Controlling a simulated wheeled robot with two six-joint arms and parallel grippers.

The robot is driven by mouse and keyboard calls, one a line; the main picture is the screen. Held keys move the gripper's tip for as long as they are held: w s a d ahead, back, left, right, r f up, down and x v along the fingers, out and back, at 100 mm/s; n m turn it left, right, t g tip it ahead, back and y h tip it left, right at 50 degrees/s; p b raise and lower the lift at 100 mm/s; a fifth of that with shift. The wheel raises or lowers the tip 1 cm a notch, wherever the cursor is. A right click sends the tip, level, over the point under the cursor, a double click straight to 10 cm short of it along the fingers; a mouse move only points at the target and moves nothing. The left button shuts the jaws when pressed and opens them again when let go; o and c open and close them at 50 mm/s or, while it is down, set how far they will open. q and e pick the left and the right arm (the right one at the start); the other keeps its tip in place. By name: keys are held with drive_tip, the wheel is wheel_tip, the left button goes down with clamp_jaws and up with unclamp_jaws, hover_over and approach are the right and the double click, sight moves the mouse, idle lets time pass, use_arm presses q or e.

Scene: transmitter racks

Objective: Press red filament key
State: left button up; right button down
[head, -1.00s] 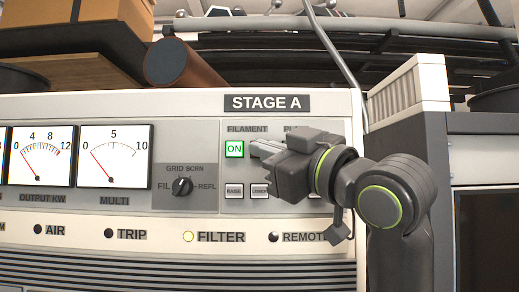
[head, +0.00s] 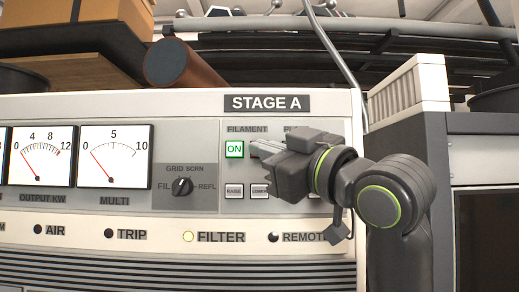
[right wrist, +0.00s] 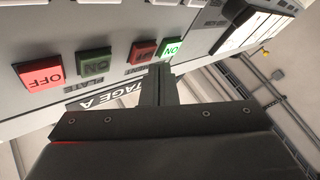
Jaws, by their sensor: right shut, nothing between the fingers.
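The red filament key (right wrist: 142,50) is dark red and shows in the right wrist view, beside the lit green filament ON key (right wrist: 171,48). In the head view the red key is hidden behind my right gripper (head: 256,147), while the green ON key (head: 234,149) shows just left of the fingertips. My right gripper is shut and empty. In the right wrist view its fingertips (right wrist: 160,68) are at the red filament key's edge, near the gap to the green key. I cannot tell whether they touch it. My left gripper is not in view.
In the right wrist view, a dark green plate ON key (right wrist: 96,62) and a bright red plate OFF key (right wrist: 40,75) lie further left. Small raise and lower buttons (head: 234,191) and a rotary knob (head: 182,187) are on the panel. A grey cabinet (head: 482,150) stands right.

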drive_tip(key=shift+w, duration=0.35)
drive_tip(key=shift+w, duration=0.35)
idle(0.6)
idle(0.4)
drive_tip(key=shift+s+b, duration=0.3)
drive_tip(key=shift+s, duration=0.45)
drive_tip(key=shift+s, duration=0.1)
